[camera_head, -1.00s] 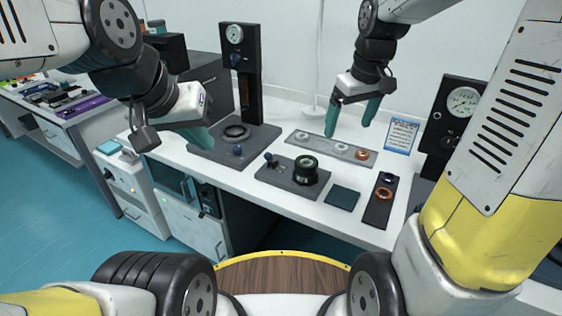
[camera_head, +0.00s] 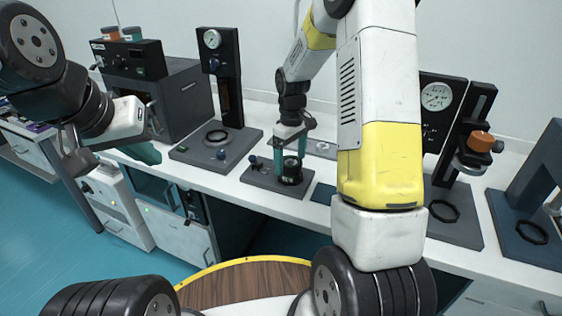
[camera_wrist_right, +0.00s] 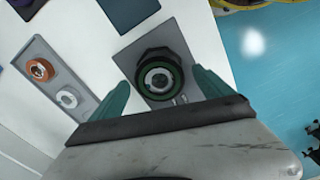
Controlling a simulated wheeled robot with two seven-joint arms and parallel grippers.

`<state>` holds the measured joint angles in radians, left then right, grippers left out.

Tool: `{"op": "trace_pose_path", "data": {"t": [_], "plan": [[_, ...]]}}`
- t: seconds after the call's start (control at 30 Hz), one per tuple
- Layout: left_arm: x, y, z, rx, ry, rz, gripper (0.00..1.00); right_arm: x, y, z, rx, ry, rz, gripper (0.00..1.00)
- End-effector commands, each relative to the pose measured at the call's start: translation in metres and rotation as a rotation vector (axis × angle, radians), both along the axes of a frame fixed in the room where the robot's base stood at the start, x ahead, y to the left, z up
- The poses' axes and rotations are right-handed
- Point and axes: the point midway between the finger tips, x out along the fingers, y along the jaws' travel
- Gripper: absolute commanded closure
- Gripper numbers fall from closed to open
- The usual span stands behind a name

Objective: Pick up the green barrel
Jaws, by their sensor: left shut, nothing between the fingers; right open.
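The green barrel (camera_head: 291,168) is a short dark cylinder with a green ring, upright on a dark grey base plate (camera_head: 262,178). In the right wrist view the barrel (camera_wrist_right: 159,80) shows its green rim from above. My right gripper (camera_head: 291,160) is open, with its teal fingers pointing down at the barrel, one on each side of it in the picture. In the right wrist view the right gripper (camera_wrist_right: 160,92) has visible space between each finger and the barrel. My left gripper (camera_head: 150,153) is shut and empty at the left, away from the barrel.
A dial-gauge stand (camera_head: 225,85) is behind left, beside a dark box (camera_head: 180,100). Another gauge stand (camera_head: 452,190) and a blue frame (camera_head: 525,215) are at the right. A grey plate with rings (camera_wrist_right: 62,85) lies near the barrel. My right arm hides part of the table.

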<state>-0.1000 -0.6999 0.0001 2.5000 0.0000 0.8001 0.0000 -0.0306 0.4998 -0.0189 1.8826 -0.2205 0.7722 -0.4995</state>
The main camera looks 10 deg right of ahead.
Motion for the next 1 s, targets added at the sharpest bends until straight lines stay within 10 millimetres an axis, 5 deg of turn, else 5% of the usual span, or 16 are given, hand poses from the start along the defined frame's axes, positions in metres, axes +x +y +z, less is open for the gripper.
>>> {"op": "trace_pose_path", "data": {"t": [0.37, 0.8, 1.0], "plan": [[0.0, 0.0, 0.0, 0.0, 0.0, 0.0, 1.0, 0.0002, -0.0005, -0.0133, 0.0, -0.001, -0.002, 0.1], [0.0, 0.0, 0.0, 0.0, 0.0, 0.0, 1.0, 0.0, -0.0004, -0.0131, 0.001, -0.001, -0.001, 0.96], [0.0, 0.0, 0.0, 0.0, 0.0, 0.0, 1.0, 0.0003, -0.0003, -0.0127, 0.0, -0.002, -0.001, 1.0]]}}
